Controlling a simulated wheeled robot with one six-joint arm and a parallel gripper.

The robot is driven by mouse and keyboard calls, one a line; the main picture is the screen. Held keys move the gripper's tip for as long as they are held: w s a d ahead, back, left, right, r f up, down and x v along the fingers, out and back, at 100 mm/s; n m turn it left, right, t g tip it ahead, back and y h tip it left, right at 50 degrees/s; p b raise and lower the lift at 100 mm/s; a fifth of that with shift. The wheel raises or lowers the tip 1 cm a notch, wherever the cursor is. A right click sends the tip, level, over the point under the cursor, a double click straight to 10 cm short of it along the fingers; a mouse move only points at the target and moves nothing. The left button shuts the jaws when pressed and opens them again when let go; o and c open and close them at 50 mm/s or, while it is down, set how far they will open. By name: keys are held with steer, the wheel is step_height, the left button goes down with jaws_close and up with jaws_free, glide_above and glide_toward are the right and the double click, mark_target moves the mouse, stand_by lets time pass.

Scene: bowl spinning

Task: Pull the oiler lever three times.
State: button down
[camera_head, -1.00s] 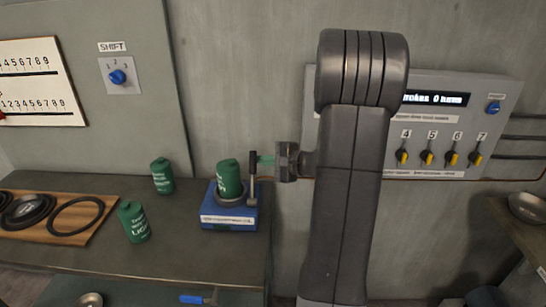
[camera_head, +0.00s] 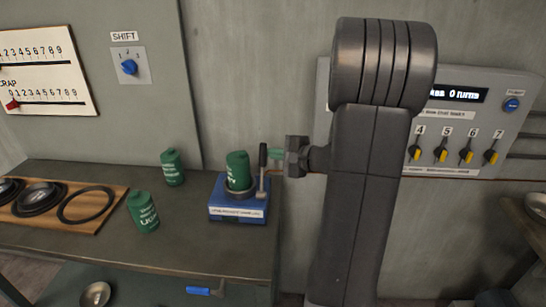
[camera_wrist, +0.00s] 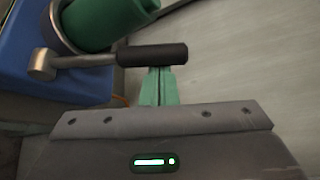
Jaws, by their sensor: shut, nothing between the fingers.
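The oiler (camera_head: 238,208) is a blue box with a white label on the dark bench, left of my arm. A green bottle (camera_head: 237,172) sits upright in its ring. The oiler lever (camera_head: 262,168) stands up at its right side, with a black handle and a grey metal arm. In the wrist view the lever's black handle (camera_wrist: 152,55) lies across the tips of my green fingers. My gripper (camera_head: 275,154) is shut and empty, its fingertips at the handle's right side. I cannot tell whether they touch it.
Two more green bottles stand on the bench, one behind (camera_head: 172,167) and one in front (camera_head: 143,212). A wooden board (camera_head: 100,217) with dark rings lies at the left. A wall panel (camera_head: 470,95) with several yellow knobs is partly hidden behind my arm.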

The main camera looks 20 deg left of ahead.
steer(key=shift+s+b, duration=0.3)
steer(key=shift+b, duration=0.7)
steer(key=s+d+n+y+b, duration=0.1)
steer(key=s+n+y+b, duration=0.2)
steer(key=b, duration=1.4)
steer(key=s+d+n+t+y+b, duration=0.1)
steer(key=s+n+b, duration=0.6)
steer(key=b, duration=1)
steer(key=shift+s+d+r+y, duration=0.2)
steer(key=shift+s+d+y, duration=0.35)
steer(key=shift+y, duration=0.55)
steer(key=shift+s+n, duration=0.1)
steer(key=shift+n, duration=0.2)
steer(key=p+v, duration=0.2)
steer(key=v, duration=1.1)
steer(key=shift+d+f, duration=0.2)
steer(key=shift+d, duration=0.1)
steer(key=b+x, duration=0.1)
steer(key=x, duration=0.9)
steer(key=shift+b, duration=0.35)
